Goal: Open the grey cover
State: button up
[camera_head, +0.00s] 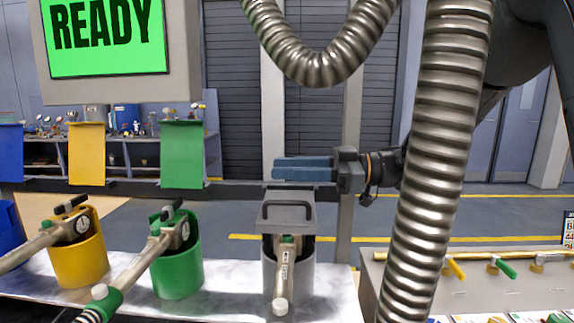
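The grey cover (287,226) lies roughly flat over the back of a grey holder (301,273), with a dark bar handle (287,205) on top. A metal nozzle (282,275) with a green part leans out of the front of the holder. My gripper (274,167) points left, behind and above the cover in the picture. Its two blue fingers appear close together, one above the other in the picture. Nothing shows between them, but the gap cannot be judged from this angle. The gripper appears apart from the handle.
Raised yellow (86,153), green (182,155) and blue (10,152) panels stand behind yellow (81,262), green (178,268) and blue (8,226) holders. A screen (107,38) reading "READY" hangs upper left. A bench with coloured valves (502,267) is at right.

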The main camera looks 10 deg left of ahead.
jog(key=shift+a, duration=0.15)
grip_shut()
dwell(1.3)
grip_release()
jog(key=d+b, duration=0.2)
jog(key=d, duration=0.5)
jog(key=shift+w+d, duration=0.2)
jog(key=shift+d, duration=0.2)
